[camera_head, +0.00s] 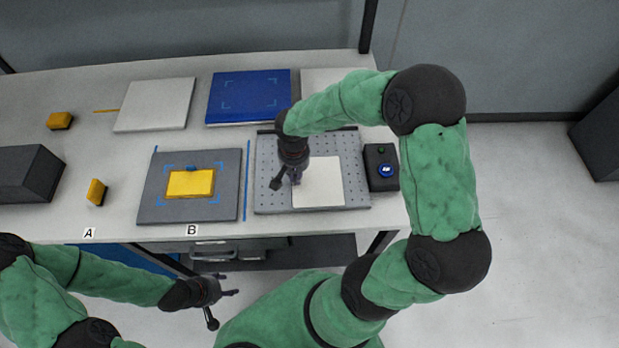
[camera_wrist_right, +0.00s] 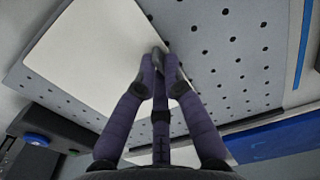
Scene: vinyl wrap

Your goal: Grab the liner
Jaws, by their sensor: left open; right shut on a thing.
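The liner looks to be the cream-white sheet (camera_head: 318,184) on the perforated grey plate (camera_head: 272,195). It also shows in the right wrist view (camera_wrist_right: 90,55). My right gripper (camera_head: 288,181) is at the sheet's left edge, over the plate. In the right wrist view its fingertips (camera_wrist_right: 162,68) are closed together on the sheet's edge. The sheet still looks flat on the plate. My left gripper (camera_head: 222,305) is open and empty in front of the table's front edge, away from the sheet.
A yellow piece (camera_head: 190,183) lies on a grey mat (camera_head: 150,208) left of the plate. A control box with a blue button (camera_head: 386,170) stands to the right. Behind are a blue panel (camera_head: 248,95) and a white panel (camera_head: 155,104). Yellow blocks (camera_head: 96,191) and a dark box (camera_head: 25,173) are left.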

